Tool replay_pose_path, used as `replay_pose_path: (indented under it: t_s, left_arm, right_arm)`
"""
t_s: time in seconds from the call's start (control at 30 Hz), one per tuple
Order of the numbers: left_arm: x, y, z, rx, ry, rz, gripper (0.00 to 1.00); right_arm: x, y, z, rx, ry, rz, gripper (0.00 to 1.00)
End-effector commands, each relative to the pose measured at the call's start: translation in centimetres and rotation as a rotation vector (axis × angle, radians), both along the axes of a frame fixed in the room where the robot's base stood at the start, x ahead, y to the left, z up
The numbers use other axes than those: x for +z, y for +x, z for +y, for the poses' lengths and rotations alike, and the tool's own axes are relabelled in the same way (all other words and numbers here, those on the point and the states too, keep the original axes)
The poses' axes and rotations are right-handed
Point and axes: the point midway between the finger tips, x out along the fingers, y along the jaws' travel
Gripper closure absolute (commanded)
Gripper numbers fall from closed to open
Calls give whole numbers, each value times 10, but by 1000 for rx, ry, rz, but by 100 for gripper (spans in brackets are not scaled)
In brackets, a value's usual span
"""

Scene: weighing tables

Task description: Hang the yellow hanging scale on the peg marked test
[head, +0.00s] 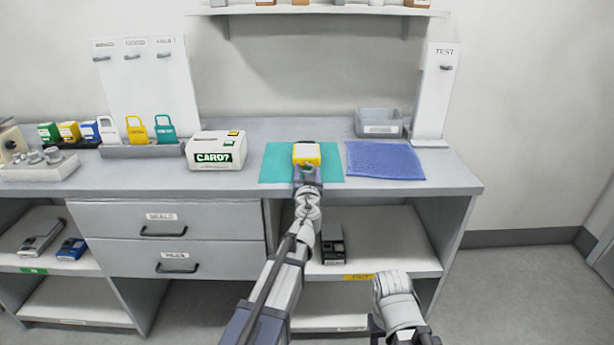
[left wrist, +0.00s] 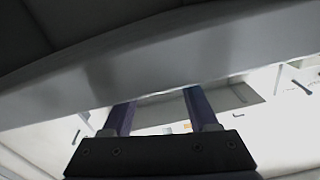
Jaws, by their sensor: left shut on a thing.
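A boxy yellow thing with a pale face, which I take for the yellow hanging scale (head: 306,153), is at the tip of my left gripper (head: 307,174), over the teal mat (head: 275,168). The left gripper is shut on it; I cannot tell whether it touches the mat. In the left wrist view my two fingers (left wrist: 160,105) show, but a grey band covers their tips and I cannot make out the held thing. The peg marked test (head: 446,68) sticks out bare from the white upright panel (head: 434,100) at right. My right gripper is not clearly in view.
A grey bin (head: 379,122) stands left of the test panel, behind a blue mat (head: 384,160). A white box (head: 215,150) stands left of the teal mat. White, yellow (head: 137,131) and teal looped items stand in a tray below another peg panel (head: 146,75).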

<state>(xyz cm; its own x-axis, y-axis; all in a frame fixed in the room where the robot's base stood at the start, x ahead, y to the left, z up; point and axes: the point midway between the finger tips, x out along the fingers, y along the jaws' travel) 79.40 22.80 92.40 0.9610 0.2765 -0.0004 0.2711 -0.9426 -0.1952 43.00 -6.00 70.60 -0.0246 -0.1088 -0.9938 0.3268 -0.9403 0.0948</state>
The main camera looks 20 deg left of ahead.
Motion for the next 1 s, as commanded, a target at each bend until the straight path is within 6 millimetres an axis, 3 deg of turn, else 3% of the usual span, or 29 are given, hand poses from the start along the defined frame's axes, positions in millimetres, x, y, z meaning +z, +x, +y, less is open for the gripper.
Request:
replay_pose_path:
  t_s: [0.23,0.27,0.5,0.83,1.0]
  left_arm:
    - [-5,0,0,0,1,0,100]
    - [-3,0,0,0,0,0,37]
    - [-3,0,0,0,0,0,10]
    - [-4,0,0,0,0,0,10]
    - [-3,-13,-4,-1,0,0,10]
  right_arm:
    - [-5,0,0,0,0,0,50]
    - [-3,0,0,0,0,0,50]
    - [-3,0,0,0,0,0,50]
    - [-4,0,0,0,0,0,50]
    - [-3,0,0,0,0,0,50]
